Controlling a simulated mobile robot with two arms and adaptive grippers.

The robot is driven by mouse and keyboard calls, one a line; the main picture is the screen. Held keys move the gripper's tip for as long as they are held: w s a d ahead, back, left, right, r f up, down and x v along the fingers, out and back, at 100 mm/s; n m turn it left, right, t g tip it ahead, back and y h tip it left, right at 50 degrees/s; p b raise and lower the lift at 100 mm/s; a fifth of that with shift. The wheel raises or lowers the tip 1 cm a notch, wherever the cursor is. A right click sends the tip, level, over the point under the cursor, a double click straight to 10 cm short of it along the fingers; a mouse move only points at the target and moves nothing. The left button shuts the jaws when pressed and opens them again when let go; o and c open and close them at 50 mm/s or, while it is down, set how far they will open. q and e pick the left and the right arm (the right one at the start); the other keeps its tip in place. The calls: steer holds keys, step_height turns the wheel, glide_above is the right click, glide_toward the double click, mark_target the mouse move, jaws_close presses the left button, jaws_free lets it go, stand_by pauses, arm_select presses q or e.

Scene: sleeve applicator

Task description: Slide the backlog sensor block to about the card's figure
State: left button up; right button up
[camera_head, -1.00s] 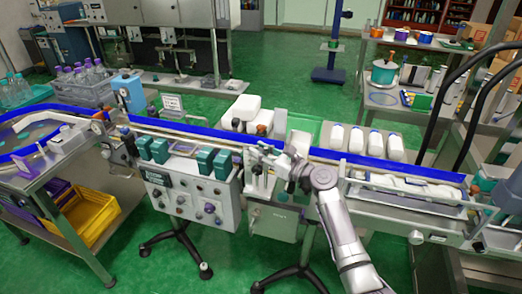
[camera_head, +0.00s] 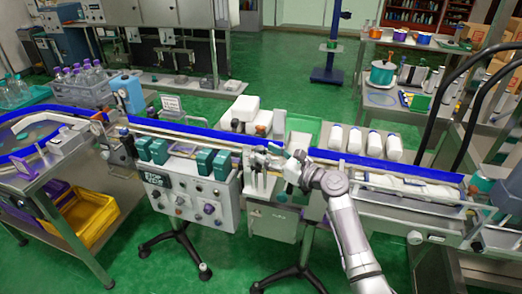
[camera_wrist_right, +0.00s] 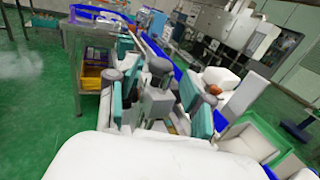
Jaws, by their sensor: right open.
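My right gripper (camera_head: 262,160) is over the conveyor rail at the middle of the head view, just right of the green-boxed control panel. In the right wrist view, the gripper (camera_wrist_right: 158,98) has its two fingers spread apart. A small grey block (camera_wrist_right: 157,104) shows between the fingers, with a dark knob behind it. It looks like the sensor block, but I cannot be sure, and contact is not visible. A small white card (camera_head: 171,103) stands behind the conveyor at left; its print is too small to read. My left gripper is not in view.
The blue-edged conveyor (camera_head: 200,130) runs across the scene. A control panel (camera_head: 190,195) with teal boxes stands left of the gripper. A green tray (camera_head: 302,125) and white boxes (camera_head: 246,108) are behind the gripper.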

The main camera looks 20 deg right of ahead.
steer(key=v, duration=0.9)
